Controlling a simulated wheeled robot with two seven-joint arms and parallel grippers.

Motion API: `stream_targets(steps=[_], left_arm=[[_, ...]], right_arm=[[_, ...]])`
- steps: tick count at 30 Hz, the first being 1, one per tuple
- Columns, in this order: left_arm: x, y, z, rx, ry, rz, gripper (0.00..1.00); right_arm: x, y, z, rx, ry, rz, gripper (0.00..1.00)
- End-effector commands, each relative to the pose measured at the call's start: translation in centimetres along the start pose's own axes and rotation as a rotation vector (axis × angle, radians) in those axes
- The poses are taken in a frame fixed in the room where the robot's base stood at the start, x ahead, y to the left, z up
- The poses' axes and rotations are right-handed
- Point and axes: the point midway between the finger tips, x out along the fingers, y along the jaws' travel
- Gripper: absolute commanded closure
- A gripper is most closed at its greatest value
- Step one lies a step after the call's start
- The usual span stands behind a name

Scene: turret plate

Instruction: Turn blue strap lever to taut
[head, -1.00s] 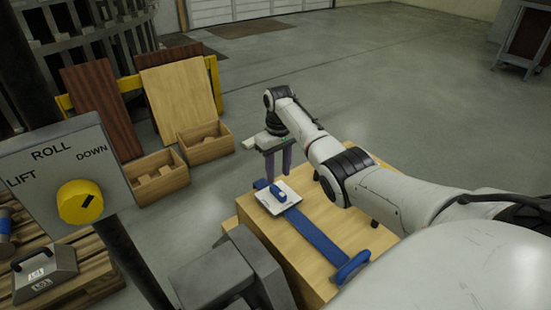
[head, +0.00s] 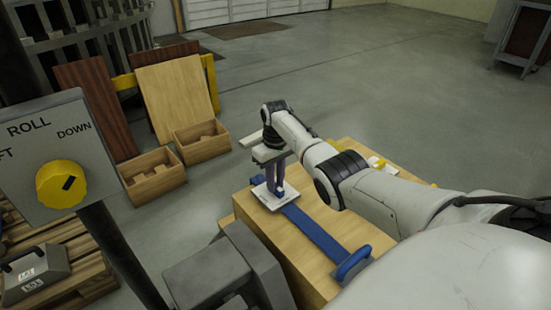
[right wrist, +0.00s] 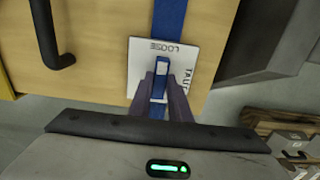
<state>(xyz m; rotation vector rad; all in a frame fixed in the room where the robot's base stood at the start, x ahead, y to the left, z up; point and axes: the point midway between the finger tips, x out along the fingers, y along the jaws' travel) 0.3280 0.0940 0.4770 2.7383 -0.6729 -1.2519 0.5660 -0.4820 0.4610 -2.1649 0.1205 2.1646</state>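The blue strap lever (right wrist: 161,68) sits on a white plate (right wrist: 138,75) marked LOOSE and TAUT. In the right wrist view the lever points at the word LOOSE, and TAUT is on the right side. In the head view the white plate (head: 262,197) lies over a blue strap (head: 318,236) on a wooden crate. My right gripper (head: 278,188) is down at the plate, with its two dark fingers (right wrist: 161,92) close against both sides of the lever. The fingers hide part of the lever. My left gripper is not in view.
The wooden crate (head: 296,272) has a blue handle-like loop (head: 352,264) at its near end. A grey panel with a yellow knob (head: 62,185) stands at left. Open wooden boxes (head: 152,178) lie on the floor beyond. The floor behind the crate is clear.

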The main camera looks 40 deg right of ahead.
Motion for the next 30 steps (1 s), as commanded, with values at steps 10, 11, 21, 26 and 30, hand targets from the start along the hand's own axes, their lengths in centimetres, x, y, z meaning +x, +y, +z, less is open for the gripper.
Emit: stream_targets(steps=[10,11,21,26,30], left_arm=[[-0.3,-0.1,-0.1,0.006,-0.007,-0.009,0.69],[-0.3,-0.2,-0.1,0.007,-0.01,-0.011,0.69],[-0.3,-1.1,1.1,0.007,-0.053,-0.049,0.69],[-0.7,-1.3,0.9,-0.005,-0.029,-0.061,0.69],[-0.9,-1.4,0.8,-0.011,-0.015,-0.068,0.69]], right_arm=[[-0.1,-0.1,0.0,0.051,0.0,-0.002,1.0],[-0.2,-0.1,0.0,0.064,-0.001,-0.002,1.0],[-0.3,-0.1,0.0,0.318,-0.002,-0.002,1.0],[-0.2,-0.1,0.0,0.471,-0.001,-0.003,1.0],[-0.1,0.0,0.0,0.604,-0.001,-0.001,1.0]])
